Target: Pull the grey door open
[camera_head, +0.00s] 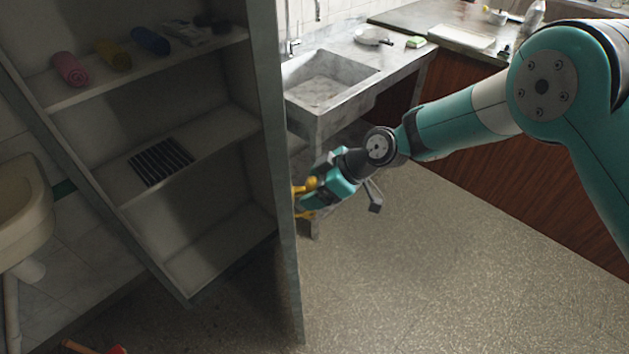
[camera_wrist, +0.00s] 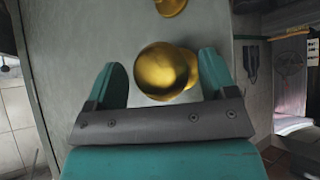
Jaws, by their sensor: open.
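The grey door (camera_head: 287,150) stands open at the right side of a shelf cabinet, seen nearly edge-on in the head view, with the shelves exposed. A round brass knob (camera_wrist: 166,71) is on its face. The knob also shows in the head view (camera_head: 311,183), partly hidden by my gripper. My gripper (camera_head: 304,194) is at the outer side of the door. In the wrist view my gripper (camera_wrist: 162,72) is open, with one teal finger on each side of the knob. Whether either finger touches it I cannot tell.
The cabinet shelves (camera_head: 200,150) hold rolled cloths (camera_head: 115,54) and a dark rack (camera_head: 160,162). A stone sink (camera_head: 325,82) and counter stand behind the door. A white basin (camera_head: 22,210) is at left. The floor (camera_head: 430,270) right of the door is clear.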

